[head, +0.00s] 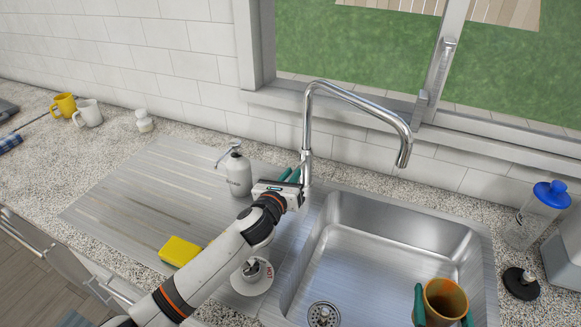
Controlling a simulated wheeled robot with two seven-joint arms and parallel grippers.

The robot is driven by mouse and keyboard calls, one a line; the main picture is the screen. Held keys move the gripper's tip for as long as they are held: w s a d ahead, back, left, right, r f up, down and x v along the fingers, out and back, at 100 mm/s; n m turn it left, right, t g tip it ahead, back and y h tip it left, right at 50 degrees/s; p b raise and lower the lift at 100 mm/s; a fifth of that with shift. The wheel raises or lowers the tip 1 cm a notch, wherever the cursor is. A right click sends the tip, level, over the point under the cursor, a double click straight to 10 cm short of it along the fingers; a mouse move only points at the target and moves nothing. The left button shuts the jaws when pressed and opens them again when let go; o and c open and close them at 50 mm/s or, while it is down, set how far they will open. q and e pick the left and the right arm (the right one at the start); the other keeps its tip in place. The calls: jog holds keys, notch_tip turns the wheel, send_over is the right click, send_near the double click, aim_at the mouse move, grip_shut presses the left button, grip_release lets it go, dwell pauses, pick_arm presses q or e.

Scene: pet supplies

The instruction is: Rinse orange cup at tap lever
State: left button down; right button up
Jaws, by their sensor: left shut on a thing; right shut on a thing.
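The orange cup (445,298) is at the lower right of the sink basin, with its open mouth facing up toward the camera. My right gripper (443,305) is shut on the cup, one green finger on each side. The chrome tap (308,130) stands behind the sink, and its spout end (403,158) hangs over the basin, apart from the cup. No water stream shows. My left gripper (292,175) is shut on the tap lever (303,164) at the tap's base; the gripper's body partly hides the lever.
The steel sink (370,245) has a drain (323,314). On the ribbed drainboard (140,195) are a soap dispenser (237,170), a yellow sponge (180,250) and a white round item (252,275) by my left arm. A blue-capped bottle (537,215) and black stopper (521,282) stand right of the sink.

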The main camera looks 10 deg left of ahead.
pick_arm(q)
jog(key=shift+r, duration=0.3)
pick_arm(e)
jog(key=shift+r, duration=0.7)
pick_arm(q)
jog(key=shift+f, duration=0.2)
pick_arm(e)
jog(key=shift+f, duration=0.1)
pick_arm(q)
jog(key=c, duration=1.4)
grip_release()
jog(key=shift+o, duration=0.2)
jog(key=v, duration=1.2)
jog(key=shift+r+b, duration=0.15)
jog(key=shift+b, duration=0.3)
pick_arm(e)
jog(key=shift+f, duration=0.55)
pick_arm(q)
jog(key=shift+w, duration=0.1)
